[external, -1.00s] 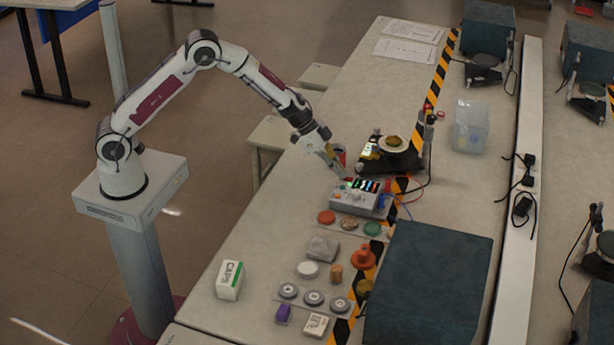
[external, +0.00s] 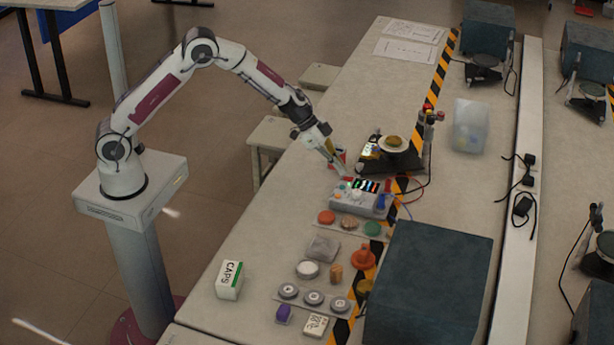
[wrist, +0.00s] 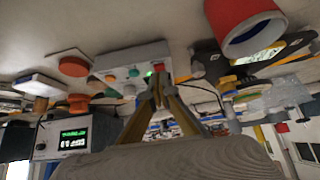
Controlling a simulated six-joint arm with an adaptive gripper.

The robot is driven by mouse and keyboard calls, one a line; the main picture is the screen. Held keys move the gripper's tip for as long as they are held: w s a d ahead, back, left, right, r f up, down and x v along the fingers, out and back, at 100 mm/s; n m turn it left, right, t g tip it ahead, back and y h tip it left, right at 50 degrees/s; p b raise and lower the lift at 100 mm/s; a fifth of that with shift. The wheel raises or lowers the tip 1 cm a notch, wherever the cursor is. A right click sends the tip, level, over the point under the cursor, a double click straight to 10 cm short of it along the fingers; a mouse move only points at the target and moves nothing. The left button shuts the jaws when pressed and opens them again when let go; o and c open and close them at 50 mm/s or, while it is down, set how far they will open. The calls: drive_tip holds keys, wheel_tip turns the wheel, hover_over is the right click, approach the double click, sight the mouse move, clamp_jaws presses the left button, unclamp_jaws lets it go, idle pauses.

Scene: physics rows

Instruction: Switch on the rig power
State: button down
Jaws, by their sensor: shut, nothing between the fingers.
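The grey control box (external: 352,203) sits on the bench with a lit coloured panel (external: 372,186) and several small buttons and knobs on top. In the wrist view the box (wrist: 118,68) shows a small green light (wrist: 148,73) beside a red part (wrist: 158,67). My gripper (external: 344,173) is shut and empty, pointing down at the box's far left corner. In the wrist view the fingertips (wrist: 160,88) come together close to the red part and partly cover the box's edge. I cannot tell whether they touch it.
A red-and-white cup (wrist: 243,22) stands close beside my gripper. Behind the box is a dark stand with a round plate (external: 395,142). Coloured discs (external: 348,224) lie in front. A large dark block (external: 430,285) stands to the right. Bench near the CAPS box (external: 230,281) is clear.

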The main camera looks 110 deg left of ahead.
drive_tip(key=v, duration=1.3)
drive_tip(key=shift+s, duration=0.2)
idle(0.9)
